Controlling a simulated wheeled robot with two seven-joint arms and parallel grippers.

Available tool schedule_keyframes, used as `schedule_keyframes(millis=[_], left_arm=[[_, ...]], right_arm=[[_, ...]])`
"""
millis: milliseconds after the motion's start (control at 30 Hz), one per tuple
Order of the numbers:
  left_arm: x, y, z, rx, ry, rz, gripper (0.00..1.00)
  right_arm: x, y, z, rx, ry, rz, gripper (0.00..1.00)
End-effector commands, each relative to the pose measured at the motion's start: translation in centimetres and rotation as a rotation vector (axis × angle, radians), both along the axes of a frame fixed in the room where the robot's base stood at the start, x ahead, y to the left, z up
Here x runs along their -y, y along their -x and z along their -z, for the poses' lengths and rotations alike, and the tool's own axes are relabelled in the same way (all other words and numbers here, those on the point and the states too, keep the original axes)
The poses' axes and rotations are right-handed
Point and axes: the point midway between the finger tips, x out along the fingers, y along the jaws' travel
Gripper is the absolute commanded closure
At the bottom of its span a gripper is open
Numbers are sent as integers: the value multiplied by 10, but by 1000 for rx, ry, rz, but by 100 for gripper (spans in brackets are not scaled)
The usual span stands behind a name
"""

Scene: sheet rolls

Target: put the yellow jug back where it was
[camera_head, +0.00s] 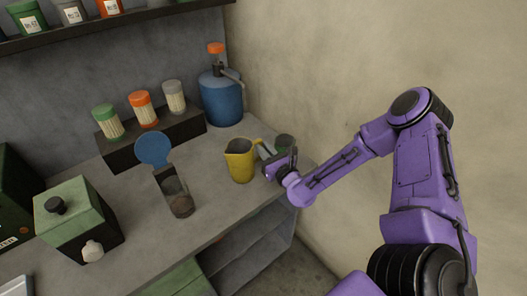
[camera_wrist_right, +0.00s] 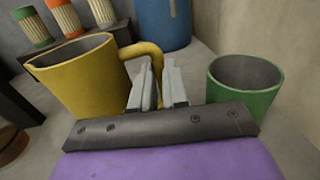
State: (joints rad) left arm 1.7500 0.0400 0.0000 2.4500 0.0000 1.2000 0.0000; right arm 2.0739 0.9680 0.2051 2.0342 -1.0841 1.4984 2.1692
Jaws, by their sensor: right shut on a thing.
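The yellow jug (camera_head: 240,161) stands upright on the grey counter, near its right end, with its handle to the right. My right gripper (camera_head: 267,150) is at the jug's handle side. In the right wrist view, the fingers (camera_wrist_right: 158,85) are shut on the handle of the yellow jug (camera_wrist_right: 82,80). I cannot tell whether the jug's base touches the counter. My left gripper is not in view.
A green cup (camera_wrist_right: 243,85) stands close to the right of my right gripper. A blue canister (camera_head: 221,97) is behind the jug. The counter (camera_head: 215,205) in front is clear.

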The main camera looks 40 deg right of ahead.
Motion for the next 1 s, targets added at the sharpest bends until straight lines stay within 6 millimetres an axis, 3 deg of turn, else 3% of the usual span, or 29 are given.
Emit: schedule_keyframes(millis=[33,100,467,600,800,1000], left_arm=[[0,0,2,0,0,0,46],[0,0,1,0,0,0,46],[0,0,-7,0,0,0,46],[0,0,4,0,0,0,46],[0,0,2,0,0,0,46],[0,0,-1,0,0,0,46]], right_arm=[[0,0,2,0,0,0,83],[0,0,1,0,0,0,60],[0,0,-7,0,0,0,60],[-1,29,-1,0,-6,3,60],[-5,81,-4,0,-5,3,60],[-7,114,-4,0,0,-1,60]])
